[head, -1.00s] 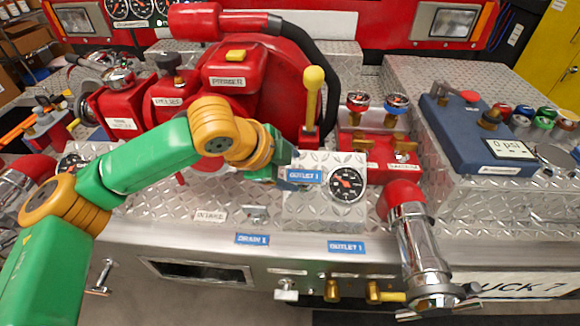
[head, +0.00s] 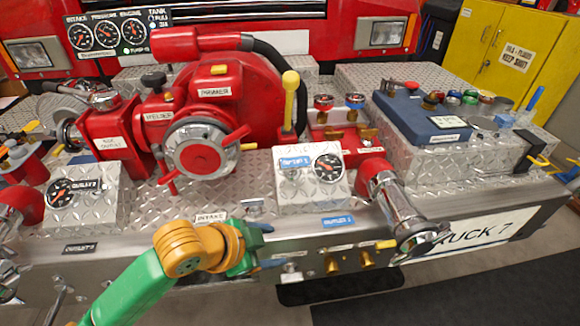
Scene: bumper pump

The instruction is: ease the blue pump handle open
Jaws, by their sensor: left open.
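A slim blue handle (head: 536,98) stands tilted up at the far right, beyond the blue box with the display. It looks like the only long blue lever; its lower end is hard to make out. My left gripper (head: 272,244) is in front of the bumper's front edge, below the intake label, at the lower middle. Its dark blue fingers are spread and point right, with nothing seen between them. It is far to the left of the blue handle and apart from it. My right gripper is out of view.
A blue box (head: 425,112) with a display sits on the right tread-plate block. A red-and-chrome outlet elbow (head: 395,200) sticks out right of my gripper. A yellow-knobbed lever (head: 290,95) and red pump (head: 245,95) stand behind. Dark floor (head: 470,290) is clear at front right.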

